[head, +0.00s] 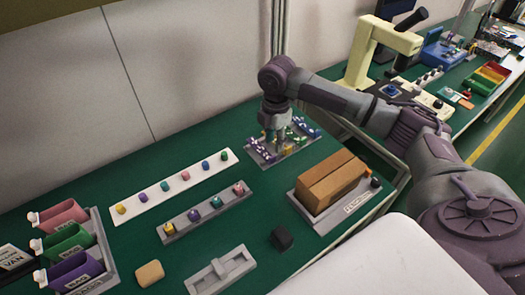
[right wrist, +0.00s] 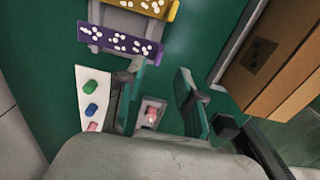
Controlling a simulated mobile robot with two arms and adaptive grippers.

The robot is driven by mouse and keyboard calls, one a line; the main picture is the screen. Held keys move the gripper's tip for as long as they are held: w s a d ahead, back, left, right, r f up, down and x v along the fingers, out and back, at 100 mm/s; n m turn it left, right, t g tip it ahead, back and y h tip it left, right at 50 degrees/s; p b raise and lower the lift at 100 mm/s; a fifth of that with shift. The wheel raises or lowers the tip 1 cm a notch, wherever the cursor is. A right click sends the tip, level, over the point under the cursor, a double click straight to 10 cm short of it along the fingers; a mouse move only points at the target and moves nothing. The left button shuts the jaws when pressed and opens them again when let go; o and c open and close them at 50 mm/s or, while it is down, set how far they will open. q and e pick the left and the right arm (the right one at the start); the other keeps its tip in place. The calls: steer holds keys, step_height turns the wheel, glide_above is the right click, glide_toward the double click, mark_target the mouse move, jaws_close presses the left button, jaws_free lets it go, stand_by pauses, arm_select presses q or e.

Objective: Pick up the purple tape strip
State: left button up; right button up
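The purple tape strip (right wrist: 120,40) with white pieces on it lies on a grey tray, beside a yellow strip (right wrist: 145,8) in the right wrist view. In the head view a purple strip (head: 257,149) lies at the tray's left end. My right gripper (head: 275,142) points down over the tray and partly hides the strips. In the wrist view its two green fingers (right wrist: 160,92) are spread apart with nothing held between them. The purple strip shows past the left finger's tip. My left gripper is not in view.
A cardboard box (head: 330,180) in a grey tray stands right of the strips. A white rail (head: 152,192) and a grey rail (head: 180,222) with coloured pegs lie left. Coloured bins (head: 75,245) stand front left, and a black block (head: 282,238) near the front.

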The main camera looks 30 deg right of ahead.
mark_target(261, 147)
steer(key=shift+d+f, duration=0.15)
steer(key=shift+f, duration=1.55)
steer(key=shift+d+f, duration=0.15)
steer(key=shift+f, duration=1.5)
jaws_close()
